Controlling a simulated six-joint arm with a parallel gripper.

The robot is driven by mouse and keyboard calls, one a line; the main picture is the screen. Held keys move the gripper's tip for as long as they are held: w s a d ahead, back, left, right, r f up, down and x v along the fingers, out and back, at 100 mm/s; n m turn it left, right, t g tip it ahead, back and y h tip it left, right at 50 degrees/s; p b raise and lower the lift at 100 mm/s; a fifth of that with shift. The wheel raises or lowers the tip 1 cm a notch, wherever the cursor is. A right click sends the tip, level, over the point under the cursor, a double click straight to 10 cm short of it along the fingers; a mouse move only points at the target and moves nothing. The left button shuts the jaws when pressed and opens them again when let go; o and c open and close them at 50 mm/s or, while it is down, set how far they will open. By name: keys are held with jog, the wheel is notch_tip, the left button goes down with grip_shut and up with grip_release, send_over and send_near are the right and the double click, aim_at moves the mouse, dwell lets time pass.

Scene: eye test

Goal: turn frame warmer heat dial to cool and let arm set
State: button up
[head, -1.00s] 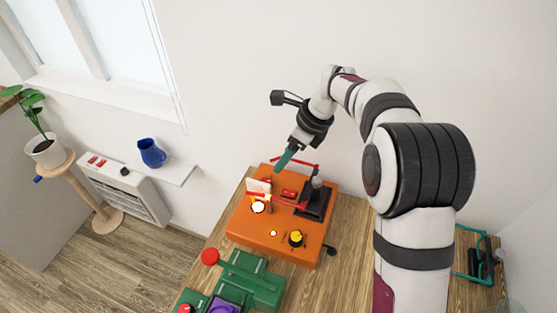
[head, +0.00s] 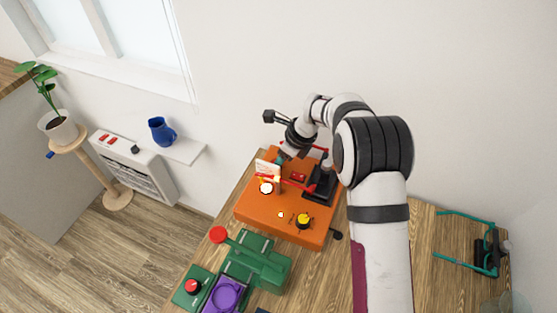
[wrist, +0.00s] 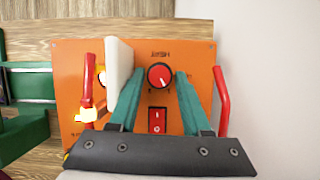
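The orange frame warmer (head: 262,213) stands on the wooden table. Its red round heat dial (wrist: 160,76) has a white pointer aimed down and slightly right in the wrist view, beside small lettering that appears upside down. My gripper (wrist: 160,73) is open, its teal fingers on either side of the dial with small visible gaps; I cannot tell if they touch it. In the head view my gripper (head: 283,154) is at the warmer's far side, and the dial is hidden. A red arm (wrist: 88,82) lies over a bright glowing spot (wrist: 87,115) on the warmer.
A white upright plate (wrist: 118,75) stands close beside my left finger. A red bar (wrist: 223,100) is right of the fingers. A red rocker switch (wrist: 158,120) sits below the dial. A green device (head: 262,262) is in front; a teal frame (head: 468,262) is at right.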

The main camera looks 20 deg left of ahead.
grip_shut()
jog(key=shift+n, duration=0.3)
jog(key=n+g, duration=0.1)
jog(key=n, duration=0.1)
jog(key=n+g, duration=0.1)
jog(key=n, duration=0.1)
jog(key=shift+w+a+n+h, duration=0.1)
jog(key=shift+w+n+h, duration=0.1)
jog(key=shift+n+h, duration=0.15)
jog(key=shift+w+a+n+g+h, duration=0.1)
jog(key=shift+n+g+h, duration=0.3)
jog(key=shift+n, duration=0.9)
jog(key=shift+n+g+h, duration=0.15)
jog(key=shift+n+g, duration=0.35)
jog(key=shift+n, duration=0.75)
jog(key=shift+o, duration=2.2)
grip_release()
